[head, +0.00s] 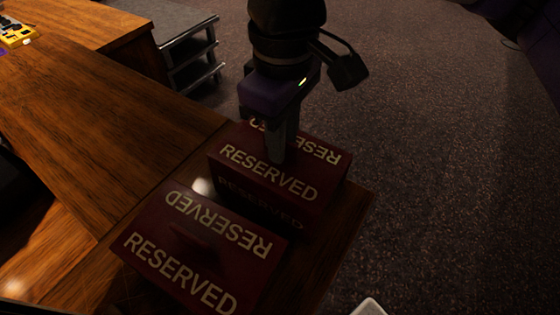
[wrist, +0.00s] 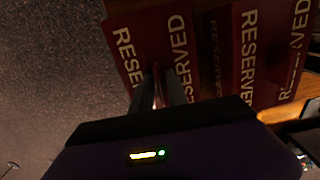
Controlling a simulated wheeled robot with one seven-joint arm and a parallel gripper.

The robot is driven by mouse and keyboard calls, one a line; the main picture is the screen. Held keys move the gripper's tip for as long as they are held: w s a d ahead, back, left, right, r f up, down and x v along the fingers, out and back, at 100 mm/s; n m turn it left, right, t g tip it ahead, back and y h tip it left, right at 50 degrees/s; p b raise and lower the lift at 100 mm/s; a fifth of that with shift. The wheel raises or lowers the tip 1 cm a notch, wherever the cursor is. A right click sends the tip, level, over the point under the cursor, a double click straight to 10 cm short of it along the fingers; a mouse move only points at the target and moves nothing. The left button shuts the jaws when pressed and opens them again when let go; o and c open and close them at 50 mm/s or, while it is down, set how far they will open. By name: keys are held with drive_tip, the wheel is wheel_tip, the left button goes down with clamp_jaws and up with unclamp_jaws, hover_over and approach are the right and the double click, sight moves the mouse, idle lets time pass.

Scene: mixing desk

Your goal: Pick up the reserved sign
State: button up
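Two dark red signs with cream RESERVED lettering are at the near end of the wooden desk. My gripper (head: 281,158) points down onto the middle of the far reserved sign (head: 310,187). Its fingers (wrist: 162,98) are close together with a thin reddish part of that sign (wrist: 136,36) between them. A darker side with dim RESERVED lettering shows below the sign's bright face. Whether its base touches the desk is hard to tell. The near reserved sign (head: 222,266) lies next to it, apart from my gripper, and shows in the wrist view (wrist: 270,45).
The wooden desk (head: 110,130) runs to the upper left; its right edge is close to the far sign. Metal rails (head: 190,55) stand behind it. A yellow device (head: 16,33) is at the far left. Open carpet (head: 440,170) lies to the right.

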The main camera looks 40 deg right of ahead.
clamp_jaws()
drive_tip(key=shift+r, duration=0.1)
idle(1.2)
wheel_tip(320, 180, up, 20)
drive_tip(key=p, duration=0.1)
idle(0.4)
idle(1.2)
